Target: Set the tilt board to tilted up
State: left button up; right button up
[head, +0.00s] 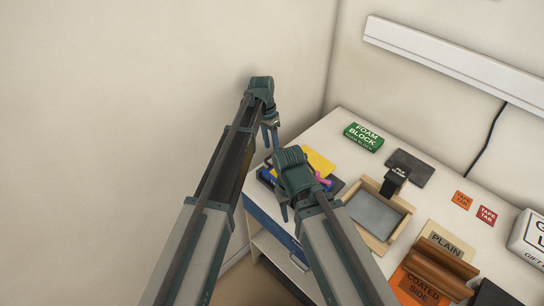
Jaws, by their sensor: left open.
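No label marks the tilt board, and I cannot tell for sure which piece it is. A brown wooden piece with a raised ledge (441,270) stands at the lower right, between the plain and coated-side labels. A wooden frame with a grey panel (402,221) lies left of it on the table. My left gripper (270,136) is open and empty beyond the table's left end, well away from both. My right gripper (284,211) is near the table's left front edge, left of the frame; its fingers are mostly hidden by its own wrist.
The white table (340,122) holds a green foam block (363,137), a dark pad (410,167), orange (462,200) and red (487,215) tape tabs, and a yellow sheet (318,161). A white box (528,236) is at right. Walls stand behind and left.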

pick_arm(q)
notch_tip(320, 180, down, 2)
jog(key=shift+s+d+f+b, duration=0.15)
jog(key=shift+f+b, duration=0.05)
jog(key=shift+b, duration=0.55)
grip_shut()
dwell(0.9)
